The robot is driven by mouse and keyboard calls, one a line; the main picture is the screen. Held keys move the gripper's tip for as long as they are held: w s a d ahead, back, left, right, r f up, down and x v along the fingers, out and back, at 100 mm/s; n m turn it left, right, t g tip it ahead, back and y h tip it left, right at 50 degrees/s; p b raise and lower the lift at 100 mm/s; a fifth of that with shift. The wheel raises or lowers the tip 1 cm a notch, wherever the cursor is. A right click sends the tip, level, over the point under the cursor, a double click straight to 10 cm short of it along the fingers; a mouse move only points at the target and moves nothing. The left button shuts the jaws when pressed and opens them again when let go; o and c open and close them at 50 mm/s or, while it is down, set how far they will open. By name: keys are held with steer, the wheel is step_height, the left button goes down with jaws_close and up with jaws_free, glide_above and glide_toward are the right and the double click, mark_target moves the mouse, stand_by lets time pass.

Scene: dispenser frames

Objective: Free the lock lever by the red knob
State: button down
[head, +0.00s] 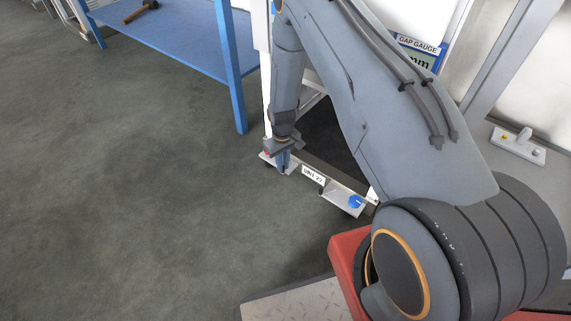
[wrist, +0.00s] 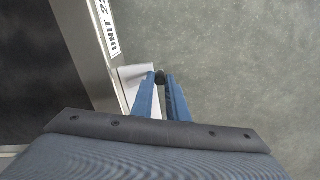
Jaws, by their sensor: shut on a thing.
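My gripper (head: 283,164) reaches down to the left end of the low metal frame (head: 343,197) labelled UNIT 22 in the head view. In the wrist view my gripper's blue fingers (wrist: 160,80) are closed on a small dark round part (wrist: 160,76) beside a pale metal plate (wrist: 134,78). A small spot of red (head: 266,154) shows just left of my gripper in the head view and may be the red knob. The lever itself is mostly hidden by the fingers; its position cannot be told.
A blue knob (head: 355,201) sits at the frame's right end. A white label (head: 313,176) is between the two ends. A blue bench (head: 180,38) with a hammer (head: 141,11) stands at the back left. The floor at left is clear.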

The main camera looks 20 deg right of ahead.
steer(key=shift+w+a+m+p, duration=0.15)
steer(key=shift+w+a+m, duration=0.3)
steer(key=shift+m, duration=0.9)
steer(key=shift+w+a+m+p, duration=0.1)
steer(key=shift+w+m, duration=0.6)
steer(key=shift+m, duration=0.7)
steer(key=shift+w+a+m+p, duration=0.15)
steer(key=shift+w+a+m, duration=0.3)
steer(key=shift+m, duration=0.9)
steer(key=shift+w+d, duration=0.15)
steer(key=shift+w, duration=0.05)
steer(key=c, duration=1.7)
jaws_free()
steer(key=shift+r, duration=0.1)
step_height(320, 180, up, 8)
steer(key=p, duration=0.2)
steer(key=shift+f+p, duration=0.2)
steer(key=shift+p, duration=0.2)
